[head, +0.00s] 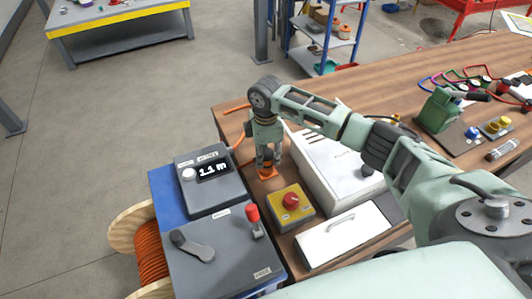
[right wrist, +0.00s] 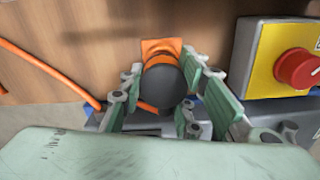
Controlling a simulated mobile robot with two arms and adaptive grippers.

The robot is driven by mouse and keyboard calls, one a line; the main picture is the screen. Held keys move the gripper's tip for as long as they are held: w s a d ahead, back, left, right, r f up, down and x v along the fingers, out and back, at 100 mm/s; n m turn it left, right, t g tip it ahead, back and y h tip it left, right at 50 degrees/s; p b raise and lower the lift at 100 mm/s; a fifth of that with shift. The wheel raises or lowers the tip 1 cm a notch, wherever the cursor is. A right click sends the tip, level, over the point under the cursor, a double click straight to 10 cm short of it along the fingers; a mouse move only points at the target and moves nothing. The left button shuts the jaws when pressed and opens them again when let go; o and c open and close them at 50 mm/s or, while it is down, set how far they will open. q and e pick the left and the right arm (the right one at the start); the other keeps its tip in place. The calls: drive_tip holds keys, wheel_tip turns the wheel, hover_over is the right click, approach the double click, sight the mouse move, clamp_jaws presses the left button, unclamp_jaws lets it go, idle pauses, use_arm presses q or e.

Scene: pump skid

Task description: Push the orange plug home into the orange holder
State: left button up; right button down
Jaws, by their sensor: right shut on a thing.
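The orange plug (right wrist: 163,84) shows its dark round back end between the fingers of my right gripper (right wrist: 165,98) in the right wrist view. In the head view my right gripper (head: 268,162) points down at the wooden table and is shut on the plug. The orange holder (head: 267,174) sits on the table right under the fingertips. It also shows as an orange edge just beyond the plug (right wrist: 161,46) in the right wrist view. The plug is lined up with the holder, but its depth in it is hidden. My left gripper is out of view.
An orange cable (right wrist: 48,69) runs left from beside the gripper. A yellow box with a red button (head: 291,202) stands close by. A grey display box (head: 212,172), a lever box (head: 222,250) and a white case (head: 335,170) crowd around.

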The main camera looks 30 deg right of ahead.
drive_tip(key=shift+f+b, duration=0.5)
drive_tip(key=shift+f, duration=1)
drive_tip(key=c, duration=1.2)
unclamp_jaws()
drive_tip(key=shift+r, duration=0.1)
wheel_tip(320, 180, up, 12)
drive_tip(key=shift+f, duration=0.1)
